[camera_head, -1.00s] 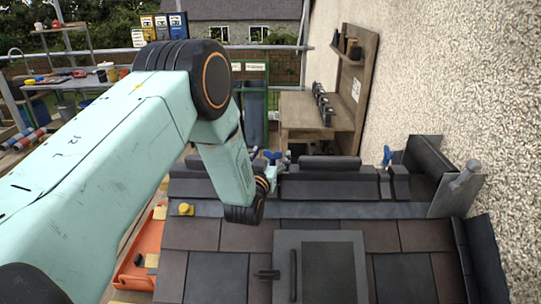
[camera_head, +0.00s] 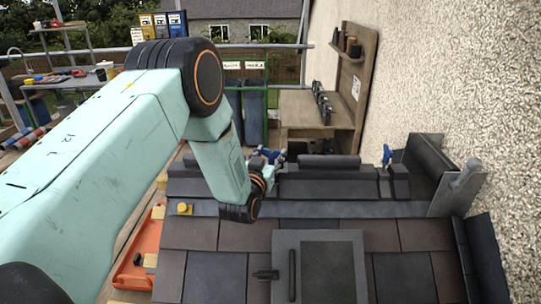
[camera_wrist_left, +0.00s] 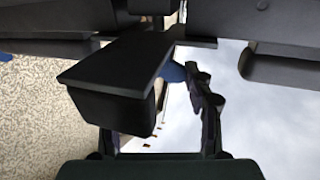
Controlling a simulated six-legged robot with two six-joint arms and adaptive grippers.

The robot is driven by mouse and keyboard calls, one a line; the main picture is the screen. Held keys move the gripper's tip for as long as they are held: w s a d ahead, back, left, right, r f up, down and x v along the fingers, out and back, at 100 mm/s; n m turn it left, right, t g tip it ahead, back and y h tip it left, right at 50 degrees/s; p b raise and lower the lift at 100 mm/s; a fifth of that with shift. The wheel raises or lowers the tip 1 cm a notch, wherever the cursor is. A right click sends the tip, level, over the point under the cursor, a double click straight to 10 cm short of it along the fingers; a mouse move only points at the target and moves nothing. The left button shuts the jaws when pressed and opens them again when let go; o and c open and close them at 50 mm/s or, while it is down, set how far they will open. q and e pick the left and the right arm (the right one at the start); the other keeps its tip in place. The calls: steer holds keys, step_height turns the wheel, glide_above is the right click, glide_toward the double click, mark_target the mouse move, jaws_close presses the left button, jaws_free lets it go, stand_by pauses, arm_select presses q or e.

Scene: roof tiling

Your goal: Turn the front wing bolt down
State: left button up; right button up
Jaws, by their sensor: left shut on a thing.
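A blue wing bolt (camera_head: 268,154) stands at the ridge of the dark roof, left of the middle in the head view. My left gripper (camera_head: 279,159) is at this bolt, shut on it, and partly hides it. In the left wrist view, a bit of the blue bolt (camera_wrist_left: 172,72) shows beside a dark finger of my left gripper (camera_wrist_left: 190,80); a dark block covers the rest. A second blue wing bolt (camera_head: 387,154) stands upright farther right on the ridge, apart from the gripper. My right gripper is not in view.
Dark ridge pieces (camera_head: 330,162) line the roof top. A roof window (camera_head: 318,265) and slates lie in front. A yellow knob (camera_head: 184,208) sits at the left edge, above an orange tray (camera_head: 140,262). The pebbled wall (camera_head: 460,80) bounds the right side.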

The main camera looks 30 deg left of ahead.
arm_select(q)
steer(key=shift+a+m+h, duration=0.2)
steer(key=shift+m+h, duration=0.2)
steer(key=shift+h, duration=0.3)
steer(key=shift+d+m+h, duration=0.1)
steer(key=shift+m+h, duration=0.2)
steer(key=shift+h, duration=0.1)
steer(key=shift+r, duration=0.1)
steer(key=o, duration=1.2)
steer(key=shift+s, duration=0.15)
